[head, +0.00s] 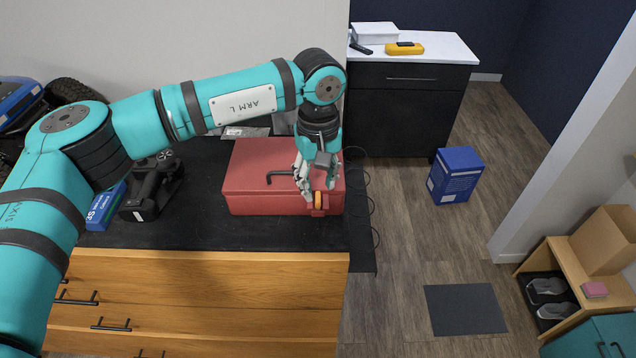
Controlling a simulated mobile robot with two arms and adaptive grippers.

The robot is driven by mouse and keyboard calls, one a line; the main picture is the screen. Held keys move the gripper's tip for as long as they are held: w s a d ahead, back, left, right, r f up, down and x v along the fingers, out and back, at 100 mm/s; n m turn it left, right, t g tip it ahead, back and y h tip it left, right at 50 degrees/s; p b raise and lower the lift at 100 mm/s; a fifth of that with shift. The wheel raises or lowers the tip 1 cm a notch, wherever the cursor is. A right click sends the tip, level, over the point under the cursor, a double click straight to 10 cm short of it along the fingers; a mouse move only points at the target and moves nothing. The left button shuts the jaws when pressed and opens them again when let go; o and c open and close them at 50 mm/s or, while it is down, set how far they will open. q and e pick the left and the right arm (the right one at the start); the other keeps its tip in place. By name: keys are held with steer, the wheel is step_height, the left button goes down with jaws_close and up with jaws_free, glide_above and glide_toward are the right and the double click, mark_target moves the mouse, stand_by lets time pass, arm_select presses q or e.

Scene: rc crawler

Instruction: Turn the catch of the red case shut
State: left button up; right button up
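The red case (250,185) lies closed on the black top of the wooden drawer unit, with a dark handle (283,174) on its lid. My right gripper is not in view.
A black controller (152,187) and a blue box (103,207) stand left of the case. A blue vehicle (18,100) is at the far left. A dark cable (372,205) hangs at the right edge of the top. A blue carton (455,175) stands on the floor.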

mark_target(318, 197)
arm_select(q)
steer(key=shift+f+p, duration=0.5)
steer(key=shift+f, duration=1.25)
jaws_close()
